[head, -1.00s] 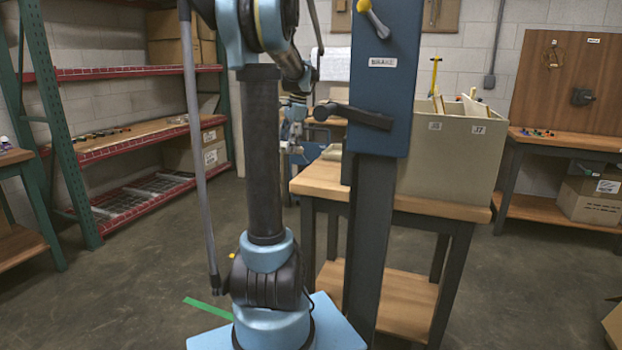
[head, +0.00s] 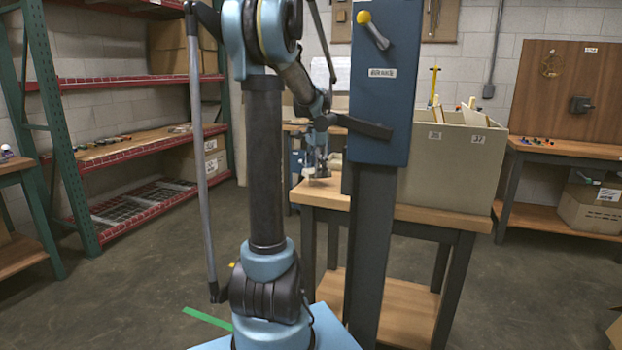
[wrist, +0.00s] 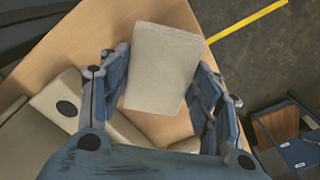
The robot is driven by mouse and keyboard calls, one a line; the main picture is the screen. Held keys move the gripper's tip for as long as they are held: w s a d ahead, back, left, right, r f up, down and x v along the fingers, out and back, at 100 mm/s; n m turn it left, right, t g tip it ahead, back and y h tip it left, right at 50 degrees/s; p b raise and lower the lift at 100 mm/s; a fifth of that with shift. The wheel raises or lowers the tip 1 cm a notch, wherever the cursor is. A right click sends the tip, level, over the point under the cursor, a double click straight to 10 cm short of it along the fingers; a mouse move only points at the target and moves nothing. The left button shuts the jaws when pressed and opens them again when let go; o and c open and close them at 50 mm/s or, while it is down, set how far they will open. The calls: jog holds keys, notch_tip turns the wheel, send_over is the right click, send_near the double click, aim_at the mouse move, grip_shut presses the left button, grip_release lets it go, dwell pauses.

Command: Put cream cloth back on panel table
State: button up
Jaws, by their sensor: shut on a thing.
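The cream cloth (wrist: 163,65) is a folded, flat, pale rectangle in the wrist view. My gripper (wrist: 162,90) has one finger on each side of it and is shut on it. The cloth is over a wooden tabletop (wrist: 85,45); I cannot tell whether it touches the wood. In the head view my gripper (head: 318,168) is small and partly hidden, at the left end of the near wooden table (head: 440,213). The cloth is not clear there. A table with an upright wooden panel (head: 560,95) stands at the back right.
A large grey-beige bin (head: 445,170) fills the right of the near table. In the wrist view, a cream object with black dots (wrist: 65,103) lies left of the cloth. A yellow floor line (wrist: 245,20) runs beyond the table edge.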

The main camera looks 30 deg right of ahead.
jog(key=shift+f, duration=1.55)
jog(key=o, duration=0.9)
jog(key=shift+o, duration=0.2)
notch_tip(320, 180, up, 12)
jog(key=shift+a, duration=0.15)
